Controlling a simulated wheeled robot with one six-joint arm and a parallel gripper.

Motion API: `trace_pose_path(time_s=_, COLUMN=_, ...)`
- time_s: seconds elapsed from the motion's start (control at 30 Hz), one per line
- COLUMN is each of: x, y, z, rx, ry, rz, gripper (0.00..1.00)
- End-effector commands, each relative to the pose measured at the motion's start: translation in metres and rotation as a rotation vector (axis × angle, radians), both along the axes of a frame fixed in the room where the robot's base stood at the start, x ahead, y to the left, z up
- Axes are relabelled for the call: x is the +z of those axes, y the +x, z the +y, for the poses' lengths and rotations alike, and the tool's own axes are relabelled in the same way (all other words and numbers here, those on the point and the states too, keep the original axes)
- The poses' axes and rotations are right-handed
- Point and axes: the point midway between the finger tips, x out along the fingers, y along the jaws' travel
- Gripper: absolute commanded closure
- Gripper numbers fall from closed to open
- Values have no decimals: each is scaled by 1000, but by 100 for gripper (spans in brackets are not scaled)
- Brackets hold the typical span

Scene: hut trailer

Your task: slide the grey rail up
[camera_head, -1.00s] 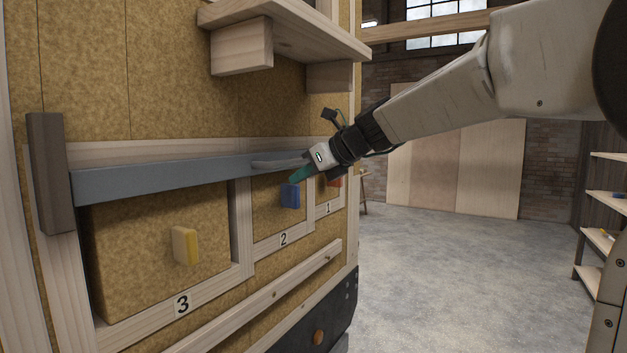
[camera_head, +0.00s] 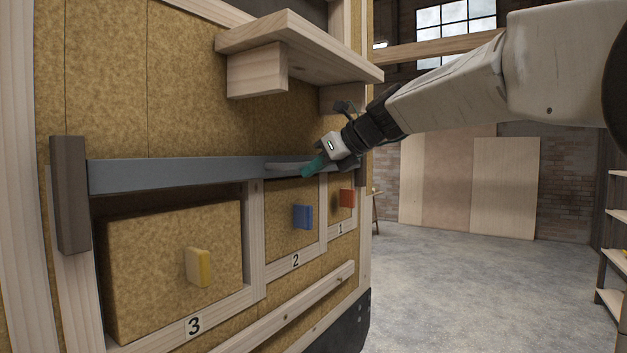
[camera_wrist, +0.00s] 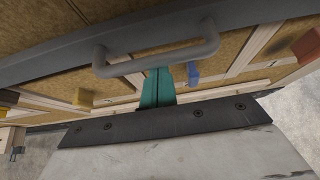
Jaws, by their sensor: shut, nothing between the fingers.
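The grey rail (camera_head: 180,174) lies across the front of the cabinet, above the three numbered boxes. Its left end sits against a dark upright guide (camera_head: 70,195), above the guide's middle. A grey bar handle (camera_head: 285,166) is fixed to the rail's right part and also shows in the wrist view (camera_wrist: 125,68). My gripper (camera_head: 311,168) has teal fingers, closed together and empty. In the wrist view the fingertips (camera_wrist: 157,75) are at the handle bar's lower side. Whether they touch it is hard to tell.
A wooden shelf (camera_head: 295,45) with brackets juts out above the rail. Below are boxes with yellow (camera_head: 198,267), blue (camera_head: 302,217) and red (camera_head: 346,198) knobs. A dark gap shows above box 3. Open concrete floor (camera_head: 460,280) lies to the right.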

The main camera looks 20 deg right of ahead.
Motion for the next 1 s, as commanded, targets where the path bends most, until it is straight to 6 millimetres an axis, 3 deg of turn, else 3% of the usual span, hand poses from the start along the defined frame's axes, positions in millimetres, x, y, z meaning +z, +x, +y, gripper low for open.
trace_pose_path(time_s=0.33, x=-2, y=0, z=0, rx=-1, ry=1, rz=-4, gripper=100)
trace_pose_path(time_s=0.57, x=-40, y=-5, z=-3, rx=1, ry=2, rz=2, gripper=100)
trace_pose_path(time_s=0.8, x=-9, y=-44, z=-33, rx=-2, ry=-1, rz=-5, gripper=100)
trace_pose_path(time_s=1.0, x=7, y=-66, z=-48, rx=0, ry=-1, rz=-3, gripper=100)
